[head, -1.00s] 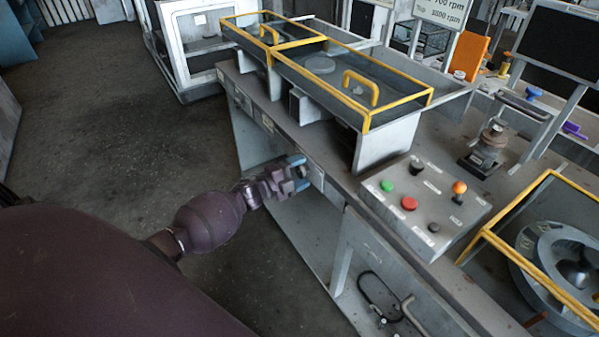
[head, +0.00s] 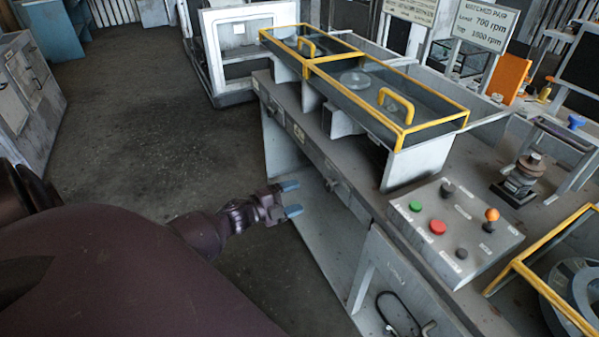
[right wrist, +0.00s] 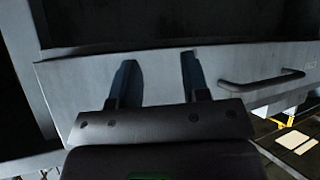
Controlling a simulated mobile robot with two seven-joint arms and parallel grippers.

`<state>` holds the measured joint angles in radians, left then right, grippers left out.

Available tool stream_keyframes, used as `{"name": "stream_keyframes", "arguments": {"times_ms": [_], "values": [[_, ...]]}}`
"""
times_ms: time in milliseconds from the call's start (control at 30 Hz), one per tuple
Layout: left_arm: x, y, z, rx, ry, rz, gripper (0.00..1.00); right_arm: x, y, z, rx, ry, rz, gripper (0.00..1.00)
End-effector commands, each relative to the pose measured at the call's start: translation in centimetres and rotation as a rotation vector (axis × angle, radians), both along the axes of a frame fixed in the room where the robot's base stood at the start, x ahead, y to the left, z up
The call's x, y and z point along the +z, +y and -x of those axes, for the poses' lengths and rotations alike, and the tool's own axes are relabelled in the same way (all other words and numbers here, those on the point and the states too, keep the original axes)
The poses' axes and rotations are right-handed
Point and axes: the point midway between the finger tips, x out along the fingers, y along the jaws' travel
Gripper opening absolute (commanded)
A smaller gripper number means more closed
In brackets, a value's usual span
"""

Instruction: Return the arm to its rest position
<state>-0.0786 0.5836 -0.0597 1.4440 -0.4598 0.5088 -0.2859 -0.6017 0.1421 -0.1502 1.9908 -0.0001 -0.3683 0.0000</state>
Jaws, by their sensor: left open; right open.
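The workbench (head: 345,190) carries a yellow-framed guard (head: 350,75), a control box (head: 455,230) with buttons and an orange-topped lever, and a clamp-like fixture (head: 520,180). A grey cabinet (head: 30,100) stands at the left. The floor (head: 150,120) between cabinet and bench is clear.

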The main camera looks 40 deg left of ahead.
Motion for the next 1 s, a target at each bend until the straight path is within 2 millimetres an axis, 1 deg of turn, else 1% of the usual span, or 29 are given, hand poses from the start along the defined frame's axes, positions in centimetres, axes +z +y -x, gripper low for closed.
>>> {"name": "stream_keyframes", "arguments": {"times_ms": [233, 567, 667, 767, 800, 867, 967, 1000], "values": [[0.0, 0.0, 0.0, 0.0, 0.0, 0.0, 0.71, 0.5, 0.1, -0.6, 0.004, -0.014, 0.0, 0.43], [-0.1, 0.1, -0.1, 0.007, 0.01, 0.01, 0.71, 0.2, 0.0, -0.2, 0.002, -0.005, 0.001, 0.43], [-0.4, 0.8, -0.4, 0.057, 0.044, 0.036, 0.71, -0.1, -0.1, 0.1, 0.0, 0.004, 0.001, 0.43], [0.2, 1.3, -1.1, 0.14, 0.087, 0.105, 0.71, -0.4, -0.1, 0.5, -0.002, 0.012, 0.001, 0.43], [0.6, 1.0, -1.5, 0.177, 0.105, 0.15, 0.71, -0.4, -0.1, 0.5, -0.002, 0.014, 0.001, 0.43], [0.7, 0.1, -1.5, 0.235, 0.145, 0.234, 0.71, -0.5, -0.1, 0.6, -0.003, 0.016, 0.002, 0.43], [-0.4, -2.0, 0.3, 0.332, 0.245, 0.401, 0.71, -0.5, -0.1, 0.6, -0.003, 0.015, 0.002, 0.43], [-1.2, -3.1, 1.5, 0.372, 0.294, 0.473, 0.71, -0.4, -0.1, 0.6, -0.002, 0.014, 0.001, 0.43]]}}
